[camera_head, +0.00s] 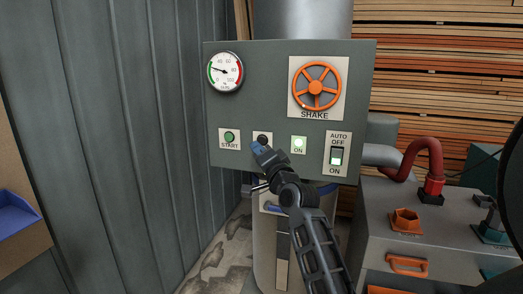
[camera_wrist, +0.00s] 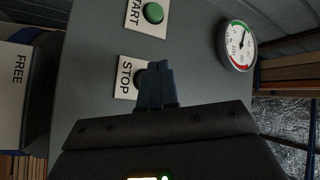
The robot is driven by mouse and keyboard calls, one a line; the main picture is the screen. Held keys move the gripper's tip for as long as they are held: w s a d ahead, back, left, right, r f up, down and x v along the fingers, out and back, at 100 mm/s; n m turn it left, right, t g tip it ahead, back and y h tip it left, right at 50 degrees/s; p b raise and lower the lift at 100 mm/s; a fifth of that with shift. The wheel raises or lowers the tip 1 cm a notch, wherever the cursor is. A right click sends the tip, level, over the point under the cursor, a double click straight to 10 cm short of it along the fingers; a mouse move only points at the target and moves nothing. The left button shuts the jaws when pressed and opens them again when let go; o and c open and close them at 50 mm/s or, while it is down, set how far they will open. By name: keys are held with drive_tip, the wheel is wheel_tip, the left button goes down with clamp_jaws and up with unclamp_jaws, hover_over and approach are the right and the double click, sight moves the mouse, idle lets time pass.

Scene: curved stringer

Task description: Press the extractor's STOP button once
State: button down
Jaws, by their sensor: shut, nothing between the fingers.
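The extractor's grey control panel (camera_head: 265,100) faces me in the head view. The STOP button (camera_wrist: 139,79) is a dark round button on a white plate labelled STOP in the wrist view. In the head view its plate (camera_head: 263,136) is mostly covered by my gripper (camera_head: 258,148). My gripper has blue fingers, which also show in the wrist view (camera_wrist: 156,72), shut together and empty. The fingertips are right beside the STOP button and partly overlap it. I cannot tell whether they touch it.
Left of STOP is the green START button (camera_head: 229,137). Above are a gauge (camera_head: 225,71) and the orange SHAKE wheel (camera_head: 316,86). A grey machine (camera_head: 385,220) with a red hose stands at right.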

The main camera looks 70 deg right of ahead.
drive_tip(key=shift+w+d+b, duration=0.1)
drive_tip(key=shift+d+b, duration=0.2)
drive_tip(key=shift+d, duration=0.6)
drive_tip(key=shift+d, duration=0.2)
idle(1.3)
drive_tip(key=shift+d+b, duration=0.2)
drive_tip(key=shift+b, duration=0.1)
drive_tip(key=shift+d, duration=0.45)
idle(0.6)
drive_tip(key=shift+r, duration=0.1)
drive_tip(key=shift+a+p, duration=0.3)
drive_tip(key=shift+a, duration=0.55)
